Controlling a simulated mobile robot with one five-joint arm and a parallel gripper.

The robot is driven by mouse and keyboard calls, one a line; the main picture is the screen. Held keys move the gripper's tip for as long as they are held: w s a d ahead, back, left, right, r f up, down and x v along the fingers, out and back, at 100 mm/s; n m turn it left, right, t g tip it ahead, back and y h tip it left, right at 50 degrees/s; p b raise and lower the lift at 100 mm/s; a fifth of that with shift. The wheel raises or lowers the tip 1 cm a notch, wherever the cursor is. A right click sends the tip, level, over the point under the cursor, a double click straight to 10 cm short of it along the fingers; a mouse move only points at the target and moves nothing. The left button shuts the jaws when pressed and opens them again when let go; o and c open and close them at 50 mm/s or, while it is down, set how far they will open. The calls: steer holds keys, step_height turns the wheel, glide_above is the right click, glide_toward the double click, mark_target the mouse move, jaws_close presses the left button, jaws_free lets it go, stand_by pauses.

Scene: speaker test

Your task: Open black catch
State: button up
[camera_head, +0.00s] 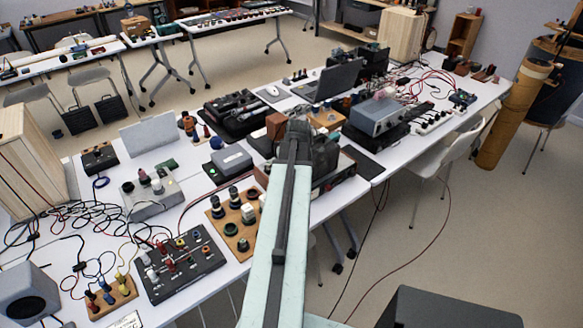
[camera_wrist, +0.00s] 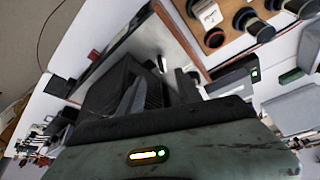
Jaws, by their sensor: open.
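My gripper (camera_head: 318,150) is over the front edge of the long white table in the head view, in front of the laptop. Its dark jaws also show in the wrist view (camera_wrist: 162,82), apart, with a small pale metallic part beyond them. In the head view a dark box (camera_head: 335,178) at the table edge is partly hidden by my gripper. I cannot make out a black catch for certain in either view. Nothing is seen held.
A wooden board with dark knobs (camera_head: 236,222) and a black panel with coloured plugs (camera_head: 180,262) lie left of my arm. A grey box (camera_head: 230,160) and a grey amplifier (camera_head: 378,115) are nearby. Loose cables cover the left end. The floor at right is mostly clear.

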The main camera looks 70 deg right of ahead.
steer(key=shift+o, duration=0.3)
steer(key=shift+w+d+f+m+g, duration=0.15)
steer(key=shift+w+m, duration=0.1)
steer(key=shift+m, duration=0.25)
steer(key=shift+w+d+f+m+g, duration=0.1)
steer(key=shift+w+m+g, duration=0.1)
steer(key=shift+m, duration=0.3)
steer(key=w+m+g+y, duration=0.2)
steer(key=w+m+g, duration=0.3)
steer(key=m, duration=1.1)
steer(key=b+x, duration=0.5)
steer(key=s+d+b+x, duration=0.1)
steer(key=b+x, duration=0.1)
steer(key=x, duration=0.1)
steer(key=shift+r, duration=0.25)
steer(key=shift+d+r, duration=0.1)
steer(key=shift+r, duration=0.05)
steer(key=shift+c, duration=0.3)
